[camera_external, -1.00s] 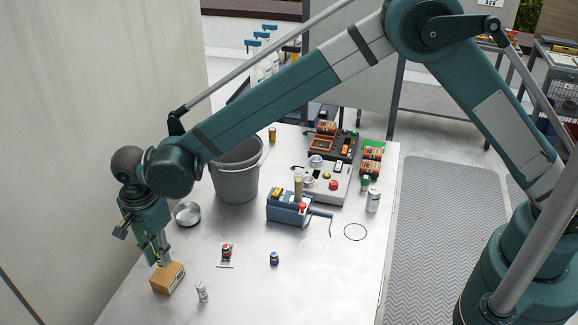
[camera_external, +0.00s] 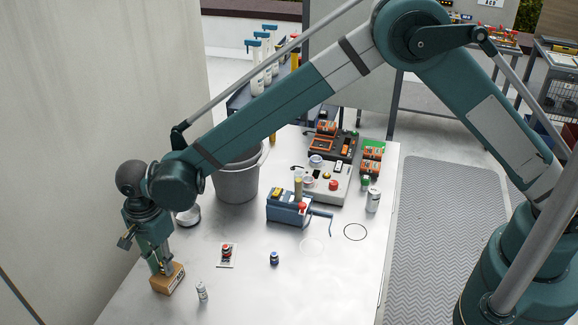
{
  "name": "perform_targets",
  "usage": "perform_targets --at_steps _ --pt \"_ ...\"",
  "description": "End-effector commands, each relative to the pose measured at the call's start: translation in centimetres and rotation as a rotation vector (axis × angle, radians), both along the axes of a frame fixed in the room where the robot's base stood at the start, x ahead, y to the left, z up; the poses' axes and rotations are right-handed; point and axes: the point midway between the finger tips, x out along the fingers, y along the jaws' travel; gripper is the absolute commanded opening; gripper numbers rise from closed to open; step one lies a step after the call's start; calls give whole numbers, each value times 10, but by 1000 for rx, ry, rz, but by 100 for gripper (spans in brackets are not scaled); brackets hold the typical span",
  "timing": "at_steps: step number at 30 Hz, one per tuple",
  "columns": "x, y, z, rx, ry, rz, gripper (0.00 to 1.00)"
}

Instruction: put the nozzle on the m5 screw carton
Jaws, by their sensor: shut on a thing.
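The m5 screw carton appears to be the small brown box (camera_external: 170,284) with a dark label, at the near left of the metal table. My gripper (camera_external: 163,271) points down at the top of this box, its fingertips at or just above the top face. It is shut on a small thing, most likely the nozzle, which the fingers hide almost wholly. I cannot tell whether that thing touches the box.
A white bottle (camera_external: 202,292) stands close right of the box. A red item on a white card (camera_external: 227,254) and a small dark blue piece (camera_external: 274,258) lie further right. A grey bucket (camera_external: 238,180), round tin (camera_external: 188,216) and blue device (camera_external: 288,208) stand behind.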

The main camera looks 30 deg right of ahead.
Motion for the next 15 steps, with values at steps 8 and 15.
perform_targets --at_steps 8,15 --pt "0 0 -3 0 0 0 30" --pt "0 0 -3 0 0 0 30"
